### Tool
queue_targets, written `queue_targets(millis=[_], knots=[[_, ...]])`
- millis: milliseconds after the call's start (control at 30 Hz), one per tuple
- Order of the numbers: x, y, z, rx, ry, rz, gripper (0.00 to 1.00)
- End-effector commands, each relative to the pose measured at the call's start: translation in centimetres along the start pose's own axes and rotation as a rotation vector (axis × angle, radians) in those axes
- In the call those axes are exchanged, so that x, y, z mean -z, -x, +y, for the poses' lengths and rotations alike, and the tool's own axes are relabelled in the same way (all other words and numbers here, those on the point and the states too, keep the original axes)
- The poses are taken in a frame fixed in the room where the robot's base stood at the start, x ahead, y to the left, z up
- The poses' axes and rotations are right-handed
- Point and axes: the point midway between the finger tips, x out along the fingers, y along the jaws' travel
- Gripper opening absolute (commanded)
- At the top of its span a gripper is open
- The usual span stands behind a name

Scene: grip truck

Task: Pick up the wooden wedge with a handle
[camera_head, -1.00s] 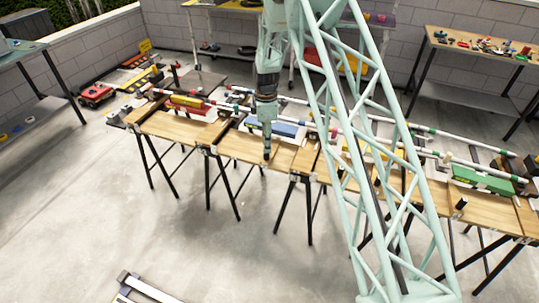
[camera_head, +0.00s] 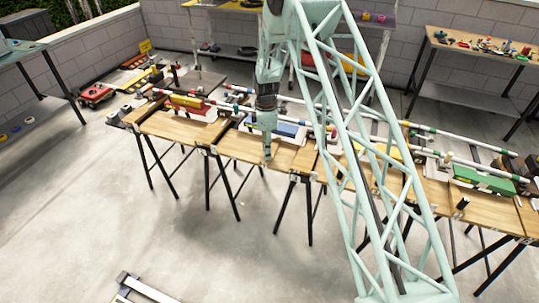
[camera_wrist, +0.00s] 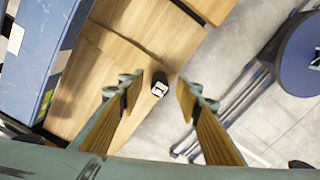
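The wooden wedge is a light tan panel (camera_wrist: 115,60) lying flat. A short black handle with a pale top (camera_wrist: 159,84) stands near its edge. In the head view the panel (camera_head: 240,147) is part of the row of boards on trestles. My gripper (camera_wrist: 157,92) is open, with its two tan-faced fingers on either side of the handle and gaps showing on both sides. In the head view my gripper (camera_head: 267,150) points down at the panel and hides the handle. I cannot tell how far the fingertips are above the wood.
A blue box (camera_wrist: 28,60) lies beside the panel, at left in the wrist view. In the head view, red and yellow blocks (camera_head: 188,103) and a green block (camera_head: 482,179) sit along the row. Pale rods (camera_head: 466,142) run behind the boards. The floor in front is mostly clear.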

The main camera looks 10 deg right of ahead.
Motion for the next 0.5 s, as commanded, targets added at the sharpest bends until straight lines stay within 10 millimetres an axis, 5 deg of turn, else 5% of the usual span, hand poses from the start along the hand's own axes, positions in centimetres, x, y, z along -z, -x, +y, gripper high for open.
queue_targets(millis=[500], knots=[[0.0,-1.9,0.0,-0.001,0.0,0.0,0.32]])
